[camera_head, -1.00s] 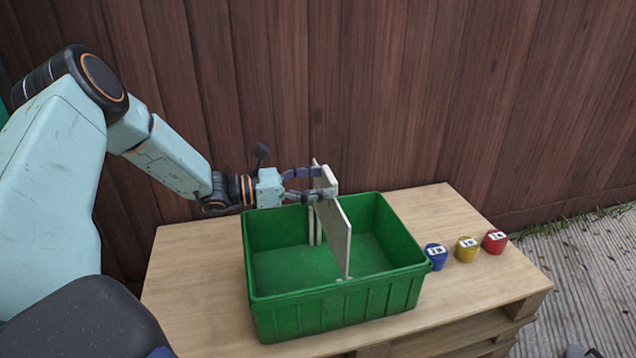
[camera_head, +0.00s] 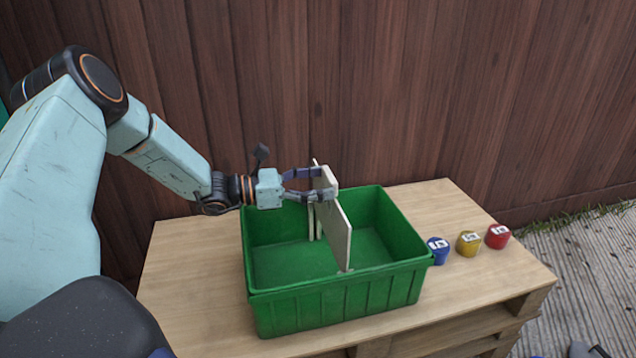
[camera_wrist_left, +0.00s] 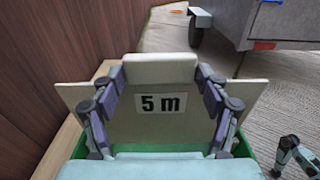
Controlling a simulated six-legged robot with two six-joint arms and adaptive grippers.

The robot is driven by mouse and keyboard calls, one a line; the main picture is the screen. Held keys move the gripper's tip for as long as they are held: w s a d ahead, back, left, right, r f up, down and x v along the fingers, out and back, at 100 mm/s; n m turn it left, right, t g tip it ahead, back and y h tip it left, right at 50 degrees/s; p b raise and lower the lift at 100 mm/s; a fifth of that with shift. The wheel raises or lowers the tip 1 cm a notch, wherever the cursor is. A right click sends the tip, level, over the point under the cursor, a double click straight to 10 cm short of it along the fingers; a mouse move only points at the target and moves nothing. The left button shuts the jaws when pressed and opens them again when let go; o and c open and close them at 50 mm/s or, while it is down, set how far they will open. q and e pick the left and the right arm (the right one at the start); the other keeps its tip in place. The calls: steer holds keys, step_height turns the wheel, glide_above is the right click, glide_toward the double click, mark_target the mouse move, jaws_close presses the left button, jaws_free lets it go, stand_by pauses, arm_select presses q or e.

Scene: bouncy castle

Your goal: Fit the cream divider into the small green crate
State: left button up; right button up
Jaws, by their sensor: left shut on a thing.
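The cream divider (camera_head: 338,232) is a thin upright board across the middle of the green crate (camera_head: 340,309), its lower part inside the walls and its top above the rim. Whether its lower edge touches the crate floor I cannot tell. My left gripper (camera_head: 325,183) is shut on the divider's raised top tab, coming in from the left. In the left wrist view, the divider (camera_wrist_left: 160,122) faces me with a "5 m" label, and the fingers (camera_wrist_left: 160,95) grip either side of its tab.
The crate stands on a wooden pallet table (camera_head: 190,265). A plank wall (camera_head: 420,90) rises behind. The table's left side is bare.

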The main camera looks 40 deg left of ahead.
mark_target(327, 222)
arm_select(q)
steer(key=shift+f+b, duration=0.85)
steer(key=shift+f, duration=4.35)
steer(key=shift+s+d+f, duration=0.1)
steer(key=shift+s+f, duration=0.05)
steer(key=shift+f, duration=0.1)
